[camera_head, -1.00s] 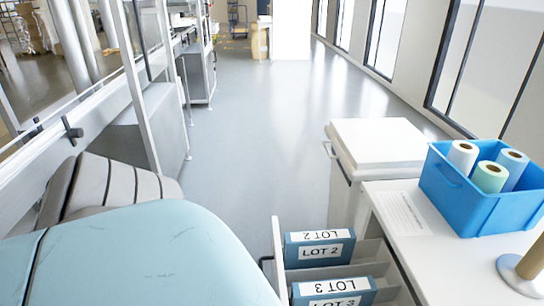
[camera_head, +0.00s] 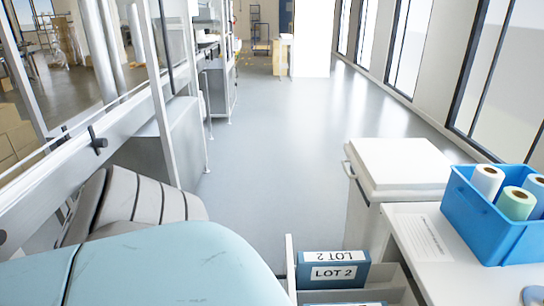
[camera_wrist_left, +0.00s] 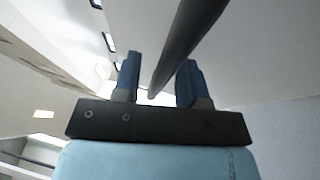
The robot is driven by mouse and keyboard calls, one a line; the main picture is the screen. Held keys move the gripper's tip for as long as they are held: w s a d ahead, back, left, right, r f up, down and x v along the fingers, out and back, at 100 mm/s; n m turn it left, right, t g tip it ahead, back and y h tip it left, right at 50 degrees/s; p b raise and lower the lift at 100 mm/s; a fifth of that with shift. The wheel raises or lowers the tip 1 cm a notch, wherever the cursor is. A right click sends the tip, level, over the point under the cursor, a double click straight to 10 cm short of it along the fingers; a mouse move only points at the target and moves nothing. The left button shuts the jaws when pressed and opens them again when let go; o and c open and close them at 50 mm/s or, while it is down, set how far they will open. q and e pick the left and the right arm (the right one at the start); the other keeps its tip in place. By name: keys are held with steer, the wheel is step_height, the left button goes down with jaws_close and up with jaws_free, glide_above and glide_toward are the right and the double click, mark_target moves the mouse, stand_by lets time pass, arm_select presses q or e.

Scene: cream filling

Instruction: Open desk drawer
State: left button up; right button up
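The desk drawer (camera_head: 291,262) stands pulled out from the white desk (camera_head: 440,275) at the lower right of the head view. A blue LOT 2 box (camera_head: 333,271) sits inside it, and the top of another blue box shows at the bottom edge. The drawer's handle is not clear in the head view. My left gripper (camera_wrist_left: 160,62) shows in the left wrist view with its blue fingers apart. A dark bar (camera_wrist_left: 185,40) runs between them with a gap on each side; I cannot tell if it is the handle. My right gripper is not in view.
A blue crate (camera_head: 490,225) with several rolls stands on the desk. A white-lidded bin (camera_head: 400,165) stands beyond the desk. A metal-framed bench (camera_head: 70,150) lines the left. The grey floor (camera_head: 280,150) between is clear.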

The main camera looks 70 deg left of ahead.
arm_select(q)
steer(key=s+f, duration=0.2)
steer(key=s, duration=1.1)
steer(key=shift+s+f, duration=0.2)
steer(key=shift+s, duration=0.1)
